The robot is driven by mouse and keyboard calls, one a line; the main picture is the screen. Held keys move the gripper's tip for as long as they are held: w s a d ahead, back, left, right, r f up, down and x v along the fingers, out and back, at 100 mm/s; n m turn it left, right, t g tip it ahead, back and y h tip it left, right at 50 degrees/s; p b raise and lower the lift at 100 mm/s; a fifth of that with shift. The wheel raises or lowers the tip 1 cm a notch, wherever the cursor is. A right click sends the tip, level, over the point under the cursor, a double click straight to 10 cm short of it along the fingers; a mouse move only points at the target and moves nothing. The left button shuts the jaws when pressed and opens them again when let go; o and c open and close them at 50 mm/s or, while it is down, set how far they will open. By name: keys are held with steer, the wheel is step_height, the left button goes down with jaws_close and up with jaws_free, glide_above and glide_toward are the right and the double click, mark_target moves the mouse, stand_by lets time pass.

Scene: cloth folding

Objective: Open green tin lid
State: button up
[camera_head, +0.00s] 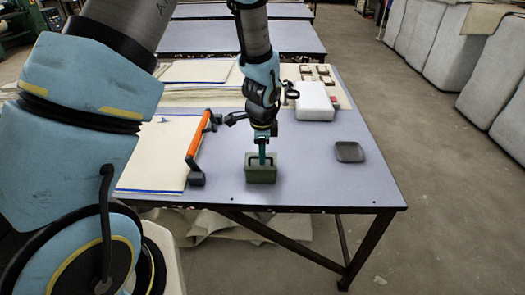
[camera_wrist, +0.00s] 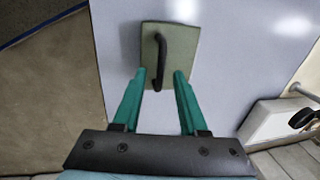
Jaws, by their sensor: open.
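The green tin (camera_head: 261,172) stands upright near the front edge of the table. Its square green lid (camera_wrist: 180,58) lies on top and carries a black arched handle (camera_wrist: 161,54). My gripper (camera_head: 262,157) points straight down just above the tin. In the wrist view my gripper (camera_wrist: 160,76) is open, with one green finger on each side of the handle's near end. I cannot tell whether either finger touches the lid or handle. The tin's walls are hidden below the lid in the wrist view.
An orange-handled bar (camera_head: 198,140) stands left of the tin beside flat sheets (camera_head: 158,150). A dark small dish (camera_head: 349,151) lies to the right. A white box (camera_head: 313,101) stands behind. The table (camera_head: 310,185) is clear between tin and dish.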

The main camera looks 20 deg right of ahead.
jaws_close()
stand_by(1.4)
